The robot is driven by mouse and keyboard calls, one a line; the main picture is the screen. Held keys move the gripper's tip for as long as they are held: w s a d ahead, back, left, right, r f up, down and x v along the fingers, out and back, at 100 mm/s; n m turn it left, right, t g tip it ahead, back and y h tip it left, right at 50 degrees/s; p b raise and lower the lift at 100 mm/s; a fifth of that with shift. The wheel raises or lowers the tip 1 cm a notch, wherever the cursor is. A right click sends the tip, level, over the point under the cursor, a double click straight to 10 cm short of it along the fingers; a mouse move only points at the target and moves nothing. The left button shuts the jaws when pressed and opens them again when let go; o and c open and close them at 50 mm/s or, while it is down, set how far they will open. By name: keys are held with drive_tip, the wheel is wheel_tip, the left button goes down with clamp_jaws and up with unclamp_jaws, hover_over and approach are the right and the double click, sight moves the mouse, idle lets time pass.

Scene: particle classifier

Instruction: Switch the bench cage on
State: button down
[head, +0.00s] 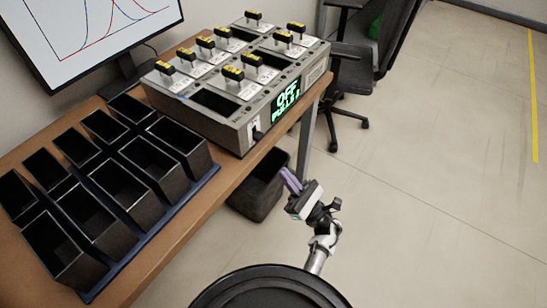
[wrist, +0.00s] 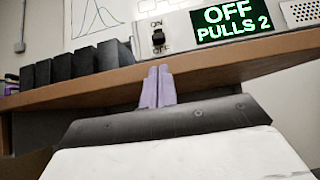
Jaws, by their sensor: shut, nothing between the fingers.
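The bench cage (head: 236,137) is a grey box on the right end of the wooden bench, with several black-handled, yellow-topped pieces in its top slots. Its green display (head: 286,100) reads OFF and PULLS 2 in the wrist view (wrist: 230,20). A small black switch (wrist: 158,38) sits on a white plate left of the display, between the labels ON above and OFF below; it also shows in the head view (head: 256,133). My gripper (head: 290,179), with purple fingers, is shut and empty. It is in front of and below the bench edge, apart from the switch (wrist: 158,68).
A rack (head: 212,178) of several black open bins fills the left of the bench (head: 160,262). A monitor (head: 125,65) stands behind. A dark waste bin (head: 258,190) is under the bench near my gripper. An office chair (head: 355,75) stands beyond; the floor at right is clear.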

drive_tip(key=shift+p+x, duration=1.95)
drive_tip(key=shift+x, duration=2.9)
drive_tip(key=shift+s, duration=0.1)
drive_tip(key=shift+r+b, duration=0.4)
drive_tip(key=shift+r, duration=1.05)
drive_tip(key=b, duration=0.5)
approach(261, 137)
drive_tip(key=v, duration=0.6)
drive_tip(key=shift+a+f, duration=0.1)
drive_tip(key=shift+f, duration=0.05)
